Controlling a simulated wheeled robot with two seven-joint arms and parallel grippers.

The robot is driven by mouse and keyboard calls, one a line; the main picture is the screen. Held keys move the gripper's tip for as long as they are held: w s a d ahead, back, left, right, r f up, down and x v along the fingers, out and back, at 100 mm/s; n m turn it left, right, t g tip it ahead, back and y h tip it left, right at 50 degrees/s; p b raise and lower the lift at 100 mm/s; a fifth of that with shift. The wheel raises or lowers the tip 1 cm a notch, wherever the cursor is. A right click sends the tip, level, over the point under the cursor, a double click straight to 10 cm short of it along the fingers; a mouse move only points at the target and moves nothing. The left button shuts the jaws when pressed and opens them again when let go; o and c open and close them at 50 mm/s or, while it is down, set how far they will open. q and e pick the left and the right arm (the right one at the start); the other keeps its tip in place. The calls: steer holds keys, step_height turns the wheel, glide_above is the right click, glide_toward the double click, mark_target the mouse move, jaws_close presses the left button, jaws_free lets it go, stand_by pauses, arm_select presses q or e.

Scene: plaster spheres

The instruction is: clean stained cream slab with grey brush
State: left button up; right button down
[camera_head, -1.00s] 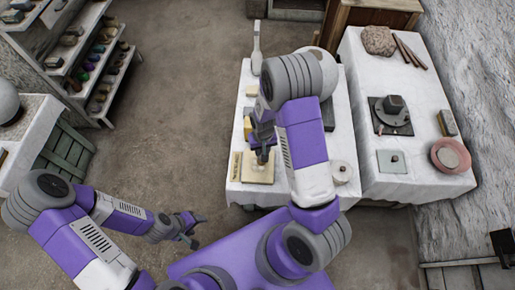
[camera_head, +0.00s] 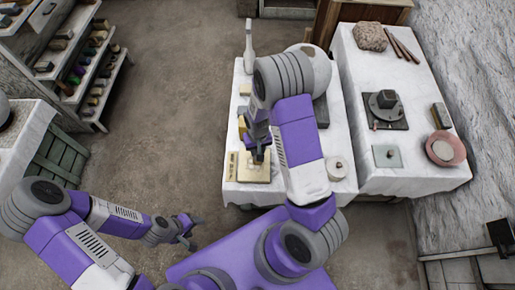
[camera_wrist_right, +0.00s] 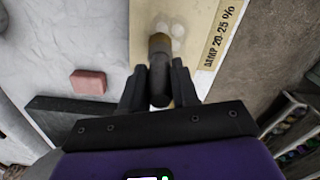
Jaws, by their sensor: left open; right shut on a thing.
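The cream slab (camera_head: 262,178) lies near the front left corner of the middle table. It also fills the top of the right wrist view (camera_wrist_right: 195,62), with pale round marks on its face. My right gripper (camera_head: 259,156) is over the slab, shut on the grey brush (camera_wrist_right: 160,72). The brush shows as a dark grey cylinder between the fingers, its far end over the slab beside the pale marks. I cannot tell whether it touches. My left gripper (camera_head: 194,231) is open and empty above the floor, left of the table.
A lettered strip (camera_wrist_right: 222,35) runs along the slab's edge. A pink block (camera_wrist_right: 88,82) and a dark slab (camera_wrist_right: 75,115) lie nearby. A second table (camera_head: 425,180) stands further right.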

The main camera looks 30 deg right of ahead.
steer(key=shift+f, duration=0.15)
steer(key=shift+s, duration=0.1)
steer(key=shift+s+a, duration=0.2)
steer(key=shift+s, duration=0.05)
steer(key=shift+s+a, duration=0.2)
steer(key=shift+s, duration=0.1)
steer(key=shift+w+d, duration=0.4)
steer(key=shift+w, duration=0.25)
steer(key=shift+w+d, duration=0.4)
steer(key=shift+w, duration=0.25)
